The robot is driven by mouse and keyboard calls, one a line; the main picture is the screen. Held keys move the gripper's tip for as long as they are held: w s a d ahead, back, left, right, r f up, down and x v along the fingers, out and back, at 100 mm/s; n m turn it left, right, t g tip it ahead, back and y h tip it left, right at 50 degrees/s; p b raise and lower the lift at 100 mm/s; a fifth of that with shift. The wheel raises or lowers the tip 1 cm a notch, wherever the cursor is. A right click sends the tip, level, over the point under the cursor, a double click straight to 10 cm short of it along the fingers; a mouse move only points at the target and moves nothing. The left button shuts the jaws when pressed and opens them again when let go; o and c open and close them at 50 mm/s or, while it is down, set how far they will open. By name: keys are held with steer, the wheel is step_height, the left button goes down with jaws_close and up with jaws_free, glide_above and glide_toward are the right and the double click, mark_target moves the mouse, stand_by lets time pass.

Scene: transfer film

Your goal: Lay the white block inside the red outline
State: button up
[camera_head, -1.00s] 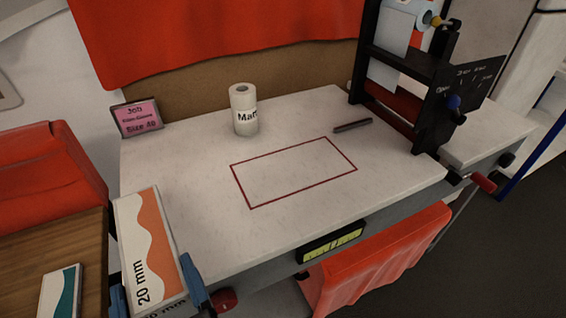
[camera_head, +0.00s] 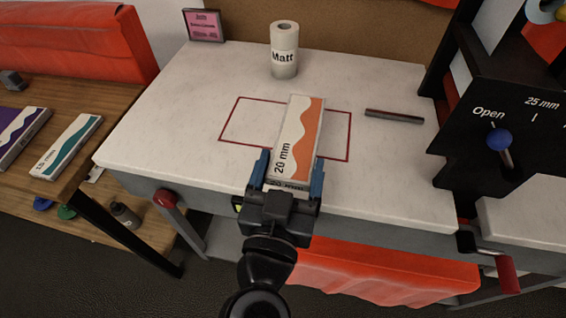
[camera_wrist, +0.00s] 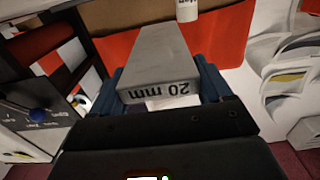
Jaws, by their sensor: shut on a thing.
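The white block (camera_head: 300,130), a long white box with an orange wave and "20 mm" on it, is between the blue fingers of my gripper (camera_head: 290,172). My gripper is shut on its near end. In the head view the block covers the middle and right part of the red outline (camera_head: 228,119) on the white worktop (camera_head: 170,100), and its near end reaches past the front line. In the wrist view the block (camera_wrist: 160,60) points away between the fingers (camera_wrist: 162,85). I cannot tell whether it touches the worktop.
A white "Matt" roll (camera_head: 284,60) stands behind the outline, and a dark bar (camera_head: 394,116) lies to its right. A black lever panel with a blue knob (camera_head: 499,140) is at right. A wooden table at left holds a teal-marked box (camera_head: 66,147). The worktop's left part is clear.

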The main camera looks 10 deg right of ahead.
steer(key=w+f, duration=0.1)
steer(key=w, duration=0.1)
steer(key=w+f, duration=0.1)
steer(key=w, duration=0.1)
steer(key=w+f, duration=0.1)
steer(key=w, duration=0.1)
steer(key=shift+w+a+f, duration=0.1)
steer(key=shift+a+f, duration=0.25)
steer(key=shift+f, duration=0.05)
steer(key=shift+w+f+b, duration=0.1)
steer(key=shift+f+b, duration=0.4)
steer(key=shift+f, duration=1.5)
steer(key=shift+f, duration=0.1)
steer(key=o, duration=1)
steer(key=shift+o, duration=0.2)
steer(key=v, duration=1.2)
steer(key=shift+b, duration=0.3)
